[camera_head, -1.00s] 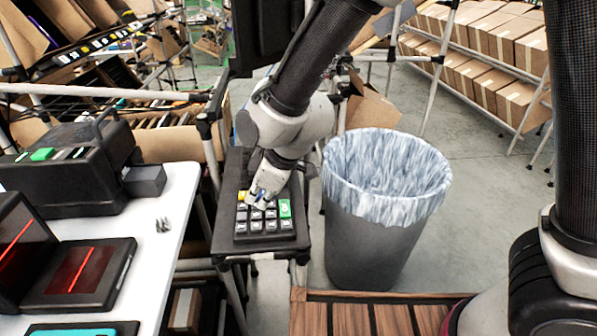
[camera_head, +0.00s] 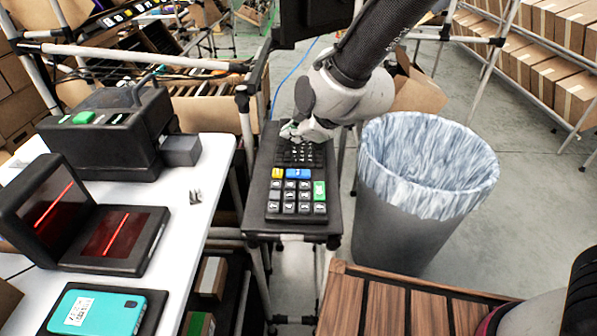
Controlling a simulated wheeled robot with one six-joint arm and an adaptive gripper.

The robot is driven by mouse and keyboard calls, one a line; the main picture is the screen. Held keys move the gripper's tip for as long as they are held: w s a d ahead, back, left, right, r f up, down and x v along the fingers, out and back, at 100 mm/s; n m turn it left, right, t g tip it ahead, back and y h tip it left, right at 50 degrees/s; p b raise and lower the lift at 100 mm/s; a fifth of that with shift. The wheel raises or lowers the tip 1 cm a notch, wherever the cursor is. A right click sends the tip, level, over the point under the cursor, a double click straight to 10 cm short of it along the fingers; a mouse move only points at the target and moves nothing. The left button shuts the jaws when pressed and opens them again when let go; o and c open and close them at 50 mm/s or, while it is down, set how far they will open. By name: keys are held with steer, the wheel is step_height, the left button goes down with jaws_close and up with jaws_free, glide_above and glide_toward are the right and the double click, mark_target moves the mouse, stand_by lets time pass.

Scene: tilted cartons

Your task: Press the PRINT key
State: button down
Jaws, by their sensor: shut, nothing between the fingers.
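A black keypad (camera_head: 273,207) lies on a narrow dark stand (camera_head: 259,233) in the middle of the head view. Its near part has several grey keys, a tall green key (camera_head: 319,190) at the right, a yellow key (camera_head: 278,173) and a wider blue key (camera_head: 298,173). The key labels are too small to read, so I cannot tell which is PRINT. My gripper (camera_head: 289,134) is shut and empty, beyond the coloured keys near the far end of the keypad. Whether it touches anything there is unclear.
A grey bin (camera_head: 405,235) with a bag liner stands right of the stand. A white table (camera_head: 205,160) at left holds a black machine (camera_head: 95,150) with a green button, a red-lit scanner (camera_head: 105,235) and a teal device (camera_head: 97,312). A slatted wooden top (camera_head: 385,305) is in front.

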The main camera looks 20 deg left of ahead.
mark_target(295, 174)
step_height(295, 174, down, 8)
steer(key=shift+f, duration=0.1)
stand_by(0.4)
stand_by(1.3)
steer(key=shift+f, duration=0.35)
steer(key=shift+f, duration=0.4)
stand_by(0.6)
steer(key=shift+r, duration=3.4)
